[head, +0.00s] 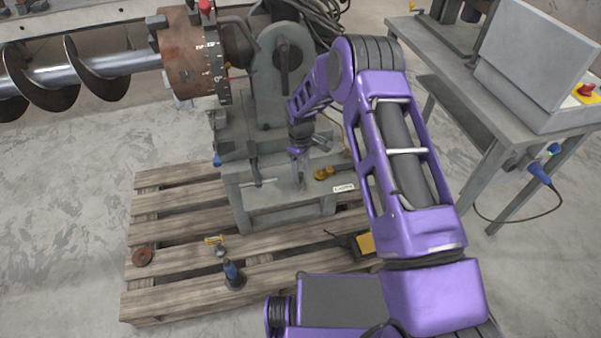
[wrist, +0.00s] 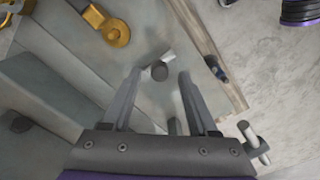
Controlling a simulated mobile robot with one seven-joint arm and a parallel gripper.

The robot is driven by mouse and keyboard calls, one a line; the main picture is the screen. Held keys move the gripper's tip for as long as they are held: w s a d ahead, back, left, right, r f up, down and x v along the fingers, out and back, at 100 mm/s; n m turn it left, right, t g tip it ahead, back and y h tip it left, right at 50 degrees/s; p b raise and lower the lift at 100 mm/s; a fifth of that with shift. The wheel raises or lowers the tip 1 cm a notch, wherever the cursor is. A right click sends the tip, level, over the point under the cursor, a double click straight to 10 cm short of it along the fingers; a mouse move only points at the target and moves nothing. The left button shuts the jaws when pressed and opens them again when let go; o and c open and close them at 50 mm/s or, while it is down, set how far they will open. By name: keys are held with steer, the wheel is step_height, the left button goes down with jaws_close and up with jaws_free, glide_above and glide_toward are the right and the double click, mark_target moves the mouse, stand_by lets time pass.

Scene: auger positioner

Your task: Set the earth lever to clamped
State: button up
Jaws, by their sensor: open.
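My gripper (wrist: 160,74) is open. In the wrist view, a short pale bar with a dark round end, which looks like the earth lever (wrist: 159,72), lies between and just past its fingertips. I cannot tell whether the fingers touch it. In the head view, my gripper (head: 298,153) hangs over the grey machine base, and the lever cannot be made out clearly there. A brass clamp (head: 324,173) sits on the base to the right of my gripper; it also shows at the upper left of the wrist view (wrist: 106,25). The lever's set position cannot be read.
A T-handle (head: 258,183) stands left of my gripper and shows at the lower right of the wrist view (wrist: 254,142). The machine stands on a wooden pallet (head: 170,285). A grey bench (head: 470,110) is at right.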

steer(key=shift+f, duration=0.8)
jaws_close()
